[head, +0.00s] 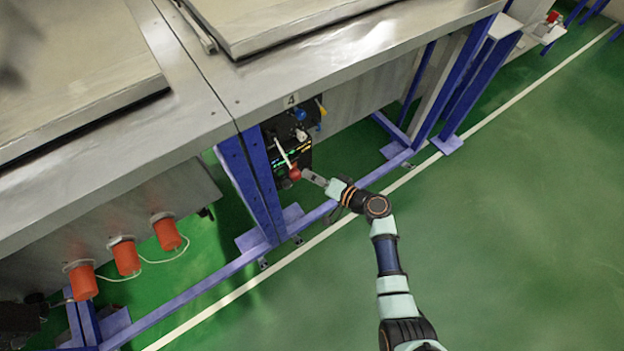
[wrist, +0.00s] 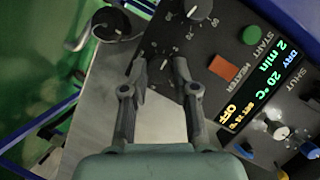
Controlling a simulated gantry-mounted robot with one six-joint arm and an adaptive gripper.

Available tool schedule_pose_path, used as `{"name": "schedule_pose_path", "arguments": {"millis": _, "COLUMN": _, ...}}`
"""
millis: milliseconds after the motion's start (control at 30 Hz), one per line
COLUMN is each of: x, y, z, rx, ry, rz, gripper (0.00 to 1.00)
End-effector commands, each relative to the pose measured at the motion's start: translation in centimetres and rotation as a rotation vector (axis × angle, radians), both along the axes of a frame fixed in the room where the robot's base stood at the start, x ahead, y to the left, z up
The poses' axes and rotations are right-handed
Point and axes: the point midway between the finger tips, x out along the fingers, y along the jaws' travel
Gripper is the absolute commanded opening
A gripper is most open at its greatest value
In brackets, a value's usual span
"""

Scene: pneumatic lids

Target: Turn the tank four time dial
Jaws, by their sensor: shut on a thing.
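The tank four control box (head: 283,138) hangs under the tank edge, below a plate marked 4 (head: 291,99). In the wrist view its dark panel carries a dark dial (wrist: 163,66) with a pale pointer mark. My gripper (wrist: 160,65) has its two fingertips on either side of this dial and is shut on it. I take it as the time dial; its label cannot be read. The display (wrist: 262,90) reads DRY, 2 min, 20 °C and OFF. In the head view my gripper (head: 306,175) reaches the box from the right; its fingertips are too small to make out.
A second dial (wrist: 198,9), a green START button (wrist: 254,35) and an orange HEATER switch (wrist: 223,67) sit close by. Blue frame posts (head: 254,182) flank the box on the left. Green floor is free to the right.

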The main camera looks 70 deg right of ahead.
Motion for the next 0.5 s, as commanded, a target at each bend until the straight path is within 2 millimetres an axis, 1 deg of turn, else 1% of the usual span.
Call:
{"name": "schedule_pose_path", "arguments": {"millis": 33, "x": -0.05, "y": -0.07, "z": -0.41, "rx": 0.037, "ry": -0.024, "rz": -0.001, "gripper": 0.0}}
{"name": "schedule_pose_path", "arguments": {"millis": 500, "x": -0.11, "y": -0.11, "z": -0.42, "rx": 0.408, "ry": -0.275, "rz": 0.0, "gripper": 0.0}}
